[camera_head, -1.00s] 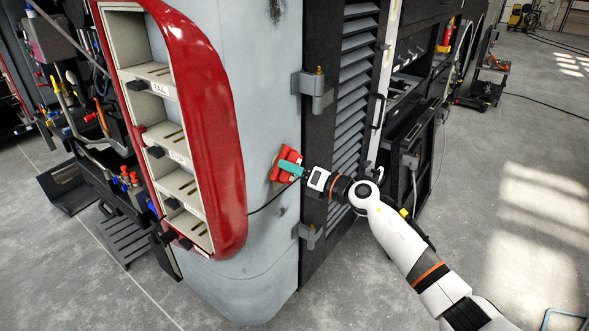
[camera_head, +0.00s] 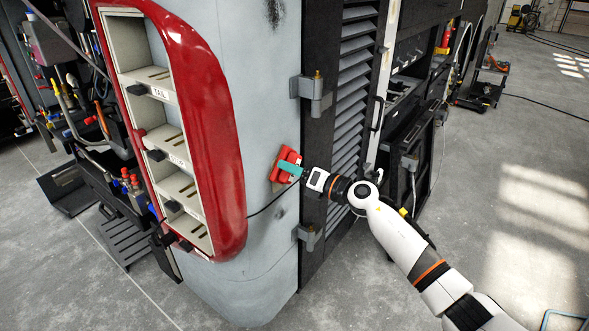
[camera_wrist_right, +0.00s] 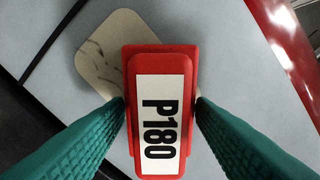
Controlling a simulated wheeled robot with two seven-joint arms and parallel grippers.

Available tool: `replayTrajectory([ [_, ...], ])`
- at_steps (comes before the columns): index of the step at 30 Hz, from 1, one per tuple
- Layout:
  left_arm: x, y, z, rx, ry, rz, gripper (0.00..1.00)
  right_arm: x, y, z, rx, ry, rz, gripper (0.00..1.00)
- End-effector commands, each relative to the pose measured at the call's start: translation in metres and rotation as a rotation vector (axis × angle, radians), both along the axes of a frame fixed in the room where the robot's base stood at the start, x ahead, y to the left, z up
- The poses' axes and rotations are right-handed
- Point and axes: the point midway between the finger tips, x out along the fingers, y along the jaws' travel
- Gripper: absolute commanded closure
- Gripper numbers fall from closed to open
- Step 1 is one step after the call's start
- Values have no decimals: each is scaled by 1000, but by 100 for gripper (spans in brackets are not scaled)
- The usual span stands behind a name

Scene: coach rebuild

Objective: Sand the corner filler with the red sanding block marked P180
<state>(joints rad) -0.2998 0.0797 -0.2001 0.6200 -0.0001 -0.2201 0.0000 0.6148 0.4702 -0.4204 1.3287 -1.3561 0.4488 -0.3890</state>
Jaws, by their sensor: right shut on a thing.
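The red sanding block (camera_head: 288,156) is at the grey corner panel (camera_head: 272,100), right of the red lamp housing. In the right wrist view the block (camera_wrist_right: 160,58) shows its white label reading P180. The teal fingers of my right gripper (camera_wrist_right: 160,118) are shut on the block's sides. My right gripper also shows in the head view (camera_head: 291,168). A beige filler patch (camera_wrist_right: 97,62) with dark marks lies on the panel, partly hidden under the block. Whether the block's face touches the patch is hard to tell. My left gripper is not in view.
The red lamp housing (camera_head: 222,150) with labelled shelves stands left of the block. Grey hinges (camera_head: 312,92) and a black louvred door (camera_head: 352,100) are close on the right. A dark cable runs across the panel below the block. Open floor (camera_head: 520,190) lies to the right.

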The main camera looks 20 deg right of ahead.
Motion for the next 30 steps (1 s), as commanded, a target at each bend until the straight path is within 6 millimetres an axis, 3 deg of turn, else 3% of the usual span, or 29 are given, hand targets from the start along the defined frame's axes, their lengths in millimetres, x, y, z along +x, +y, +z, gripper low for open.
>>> replayTrajectory([
  [1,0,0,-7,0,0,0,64,0,1,-9,-2,2,1,69],
  [7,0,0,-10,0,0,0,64,0,2,-14,-2,3,2,69],
  [18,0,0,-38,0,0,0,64,-1,1,-46,-3,4,2,69],
  [25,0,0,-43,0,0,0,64,-2,1,-51,-2,4,3,69],
  [30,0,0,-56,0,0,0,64,-2,0,-66,-1,5,3,69],
])
